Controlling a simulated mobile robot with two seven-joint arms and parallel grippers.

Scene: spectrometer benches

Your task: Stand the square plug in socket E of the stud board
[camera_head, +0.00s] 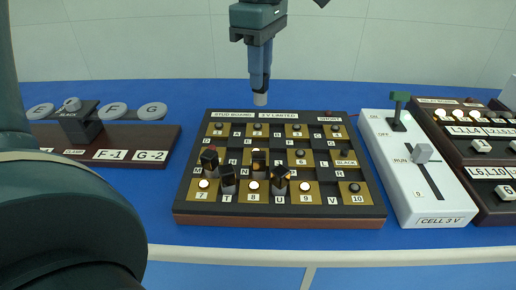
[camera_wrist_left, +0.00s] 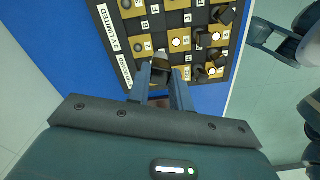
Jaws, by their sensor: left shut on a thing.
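The stud board (camera_head: 183,207) is a dark board with brass plates and lettered strips, lying on the blue bench; it also shows in the left wrist view (camera_wrist_left: 125,60). Several dark plugs stand in its left and middle part. My left gripper (camera_head: 260,88) points down above the board's back edge and is shut on the square plug (camera_head: 261,99), whose pale end shows below the fingers. In the left wrist view the fingers (camera_wrist_left: 170,75) hold it beside the board's edge. It looks apart from the board. My right gripper does not show.
A white cell box (camera_head: 430,205) with a slider stands right of the board, and further dark boards (camera_head: 478,155) lie beyond it. A brown rack (camera_head: 165,140) with round pieces and a clamp is at left. Blue bench shows behind the stud board. My arm blocks the lower left.

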